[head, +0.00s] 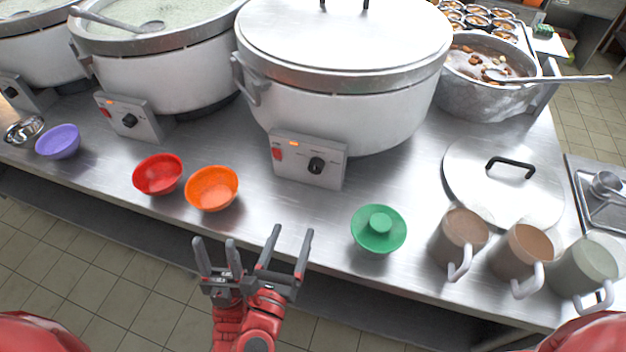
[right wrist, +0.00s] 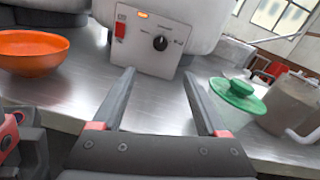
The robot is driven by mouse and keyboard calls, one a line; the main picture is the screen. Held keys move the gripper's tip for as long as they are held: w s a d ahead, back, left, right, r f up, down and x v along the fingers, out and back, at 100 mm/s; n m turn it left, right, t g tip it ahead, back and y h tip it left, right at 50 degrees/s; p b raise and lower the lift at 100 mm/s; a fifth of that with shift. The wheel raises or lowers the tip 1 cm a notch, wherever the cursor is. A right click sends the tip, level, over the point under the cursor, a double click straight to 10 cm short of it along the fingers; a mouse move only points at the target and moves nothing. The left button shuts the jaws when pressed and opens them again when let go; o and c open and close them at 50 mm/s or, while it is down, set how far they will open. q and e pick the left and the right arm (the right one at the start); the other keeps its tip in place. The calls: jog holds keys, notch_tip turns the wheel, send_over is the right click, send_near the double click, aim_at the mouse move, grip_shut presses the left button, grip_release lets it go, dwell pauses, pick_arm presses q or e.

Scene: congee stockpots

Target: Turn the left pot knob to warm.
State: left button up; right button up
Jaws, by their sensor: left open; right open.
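Three large stockpots stand in a row in the head view: a far-left pot (head: 30,60), a middle pot (head: 160,80) and a lidded pot (head: 340,95). Each has a control box with a black knob: far left (head: 11,92), middle (head: 130,120) and lidded (head: 316,165). The lidded pot's knob also shows in the right wrist view (right wrist: 160,43). Knob labels are too small to read. My left gripper (head: 214,241) is open and empty near the counter's front edge. My right gripper (head: 291,230) is open and empty, facing the lidded pot's box, apart from it.
Red (head: 158,174), orange (head: 212,188) and purple (head: 58,141) bowls stand along the counter front. Bare counter (head: 250,155) lies behind the orange bowl.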

aim_at(315, 171)
jog(key=p+x, duration=0.4)
jog(key=x, duration=1.2)
jog(key=shift+d+r, duration=0.1)
jog(key=shift+r, duration=0.05)
jog(key=shift+w+d, duration=0.2)
jog(key=shift+w, duration=0.35)
grip_shut()
